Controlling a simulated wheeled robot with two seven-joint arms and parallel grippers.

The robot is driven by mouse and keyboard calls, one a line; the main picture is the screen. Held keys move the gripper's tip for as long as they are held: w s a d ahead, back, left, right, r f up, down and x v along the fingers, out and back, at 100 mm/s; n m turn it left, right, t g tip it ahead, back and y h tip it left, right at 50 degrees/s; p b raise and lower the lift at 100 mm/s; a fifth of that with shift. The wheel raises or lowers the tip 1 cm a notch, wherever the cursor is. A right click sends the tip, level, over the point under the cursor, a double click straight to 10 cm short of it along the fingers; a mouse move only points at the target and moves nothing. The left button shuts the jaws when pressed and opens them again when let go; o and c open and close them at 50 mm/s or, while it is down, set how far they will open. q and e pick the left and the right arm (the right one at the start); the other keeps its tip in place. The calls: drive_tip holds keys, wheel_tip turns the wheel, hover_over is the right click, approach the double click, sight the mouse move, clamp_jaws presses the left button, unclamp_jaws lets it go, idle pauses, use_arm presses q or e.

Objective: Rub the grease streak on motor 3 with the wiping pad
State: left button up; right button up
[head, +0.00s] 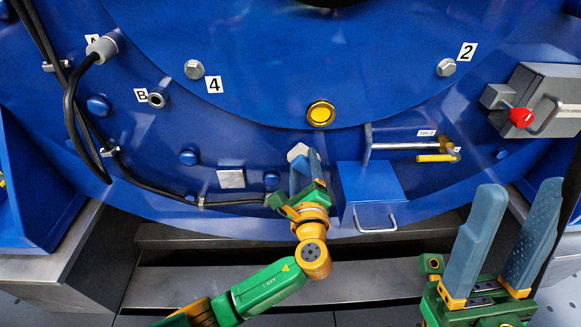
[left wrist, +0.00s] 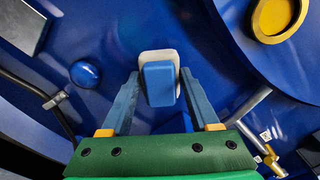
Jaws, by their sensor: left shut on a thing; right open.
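The wiping pad, white with a blue grip block, shows in the left wrist view (left wrist: 158,82) between the fingers of my left gripper (left wrist: 159,76). In the head view the pad (head: 298,152) is a pale patch at the fingertips of my left gripper (head: 305,168), which is shut on it. The pad is in front of the lower blue motor face (head: 260,145); I cannot tell whether it touches. I make out no grease streak, and no number 3 label is in view. My right gripper (head: 520,190) is open and empty at the lower right.
A yellow sight glass (head: 320,113) is above right of the pad. A blue box with a handle (head: 369,184) and a yellow-handled valve (head: 435,157) are to the right. A grey box with a red knob (head: 548,95) is at far right. A black cable (head: 72,110) runs down the left.

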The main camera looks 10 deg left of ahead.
use_arm(q)
drive_tip(key=shift+w+d, duration=0.15)
drive_tip(key=shift+d, duration=0.45)
drive_tip(key=shift+w+r, duration=0.1)
drive_tip(key=shift+w, duration=0.05)
drive_tip(key=shift+a+r+p, duration=0.1)
drive_tip(key=shift+a+p, duration=0.1)
drive_tip(key=shift+p, duration=0.15)
drive_tip(key=a+p, duration=0.1)
drive_tip(key=s+a+p, duration=0.1)
drive_tip(key=shift+a, duration=0.4)
drive_tip(key=shift+s+a, duration=0.15)
drive_tip(key=shift+a, duration=0.2)
drive_tip(key=shift+a+p, duration=0.4)
drive_tip(key=shift+p, duration=0.1)
drive_tip(key=shift+s+a+p, duration=0.2)
drive_tip(key=shift+a+p, duration=0.05)
drive_tip(key=shift+a, duration=0.4)
drive_tip(key=shift+s+a+p, duration=0.2)
drive_tip(key=shift+a+p, duration=0.05)
drive_tip(key=shift+a, duration=0.4)
drive_tip(key=shift+s, duration=0.1)
